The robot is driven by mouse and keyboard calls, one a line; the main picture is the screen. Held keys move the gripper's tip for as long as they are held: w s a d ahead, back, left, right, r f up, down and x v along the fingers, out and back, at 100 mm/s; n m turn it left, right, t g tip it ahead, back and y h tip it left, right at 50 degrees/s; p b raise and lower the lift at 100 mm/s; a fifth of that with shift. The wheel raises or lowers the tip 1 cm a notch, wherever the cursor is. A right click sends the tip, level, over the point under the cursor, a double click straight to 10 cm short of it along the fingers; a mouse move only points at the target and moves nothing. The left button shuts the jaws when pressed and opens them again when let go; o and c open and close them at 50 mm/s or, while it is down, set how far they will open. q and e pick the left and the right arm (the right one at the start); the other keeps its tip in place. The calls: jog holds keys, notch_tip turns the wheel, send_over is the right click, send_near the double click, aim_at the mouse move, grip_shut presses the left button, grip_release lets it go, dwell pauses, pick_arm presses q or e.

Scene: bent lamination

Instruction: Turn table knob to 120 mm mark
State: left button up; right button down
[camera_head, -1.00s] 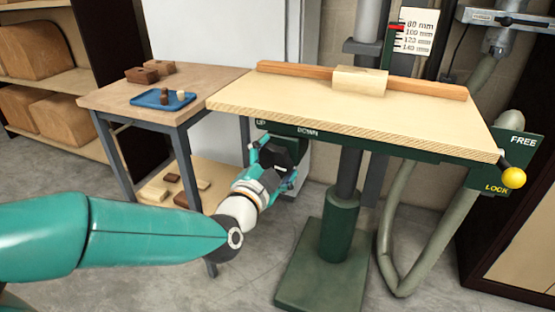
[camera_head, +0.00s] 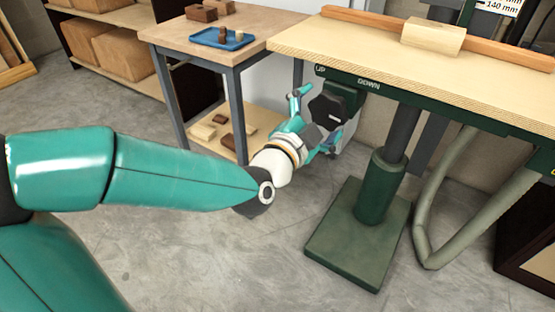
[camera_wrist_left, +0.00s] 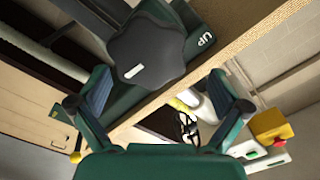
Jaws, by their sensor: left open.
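The black lobed knob (camera_head: 328,110) sits under the front left corner of the wooden table (camera_head: 400,75), beside the words UP and DOWN. In the left wrist view the knob (camera_wrist_left: 148,48) shows its face with a white mark, close to the UP label. My left gripper (camera_head: 314,120) is at the knob; in the wrist view its open fingers (camera_wrist_left: 160,105) stand apart on either side, with the knob beyond them. I cannot tell whether they touch it. The scale (camera_head: 500,5) shows only its lower end with 140 mm; the red pointer is out of frame. My right gripper is not in view.
A wooden block (camera_head: 433,36) and an orange fence (camera_head: 380,20) lie on the table. A green column base (camera_head: 345,245) and grey hose (camera_head: 430,200) stand below. A side bench (camera_head: 185,35) with a blue tray (camera_head: 205,37) is at left. Floor in front is clear.

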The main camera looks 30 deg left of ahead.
pick_arm(q)
jog(key=shift+s+d+f, duration=0.1)
jog(key=shift+s+f, duration=0.05)
jog(key=shift+s, duration=0.45)
jog(key=s+b, duration=0.7)
jog(key=s, duration=0.7)
jog(key=shift+s+d+b, duration=0.15)
jog(key=shift+d+b, duration=0.05)
jog(key=shift+b, duration=0.2)
dwell(0.4)
notch_tip(320, 180, up, 10)
dwell(0.4)
jog(key=shift+f, duration=0.1)
